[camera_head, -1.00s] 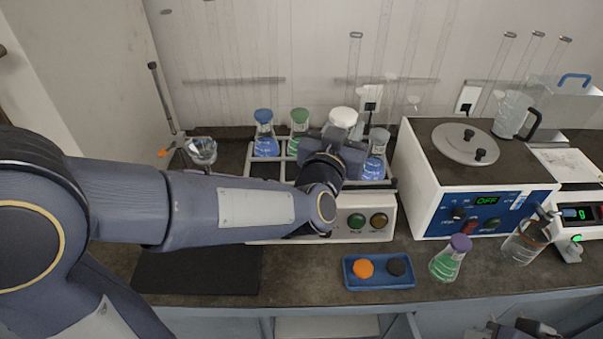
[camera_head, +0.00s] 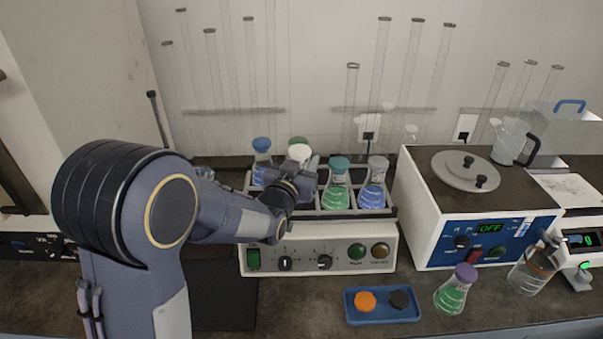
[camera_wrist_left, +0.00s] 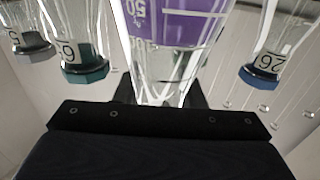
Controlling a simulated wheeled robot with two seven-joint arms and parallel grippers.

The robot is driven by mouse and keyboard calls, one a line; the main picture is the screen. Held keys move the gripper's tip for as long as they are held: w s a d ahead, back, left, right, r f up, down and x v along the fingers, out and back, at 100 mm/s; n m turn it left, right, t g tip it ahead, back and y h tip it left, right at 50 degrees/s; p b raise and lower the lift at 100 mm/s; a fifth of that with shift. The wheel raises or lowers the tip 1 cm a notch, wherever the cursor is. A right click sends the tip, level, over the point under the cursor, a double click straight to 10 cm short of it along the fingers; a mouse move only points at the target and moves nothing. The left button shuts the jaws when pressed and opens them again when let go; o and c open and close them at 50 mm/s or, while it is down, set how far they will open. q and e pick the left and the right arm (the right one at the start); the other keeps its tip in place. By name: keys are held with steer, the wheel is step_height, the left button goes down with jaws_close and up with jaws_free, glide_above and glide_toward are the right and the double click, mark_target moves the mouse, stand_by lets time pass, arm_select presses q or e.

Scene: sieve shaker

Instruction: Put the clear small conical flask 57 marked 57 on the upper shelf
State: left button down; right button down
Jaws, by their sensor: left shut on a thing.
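My left gripper (camera_head: 303,176) is shut on a clear conical flask with a white cap (camera_head: 299,152), over the left half of the shaker's rack. In the left wrist view the fingers (camera_wrist_left: 160,98) close around the flask's narrow part, and a purple band with "50" and scale lines (camera_wrist_left: 178,22) shows on its body. The number 57 is not readable. The arm hides part of the flask in the head view, so I cannot tell whether it clears the rack. I cannot make out the upper shelf. My right gripper is not in view.
The shaker (camera_head: 350,262) holds blue-capped (camera_head: 262,146), green-capped (camera_head: 338,164) and grey-capped (camera_head: 377,164) flasks close by. Tall glass tubes (camera_head: 383,70) stand behind along the wall. A white bath (camera_head: 420,215), purple-capped flask (camera_head: 455,290) and blue tray (camera_head: 384,317) are at right.

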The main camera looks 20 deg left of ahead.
arm_select(q)
steer(key=f, duration=0.3)
steer(key=shift+w+a+f, duration=0.25)
steer(key=shift+f+b, duration=0.2)
steer(key=shift+b, duration=0.1)
steer(key=c, duration=0.9)
jaws_free()
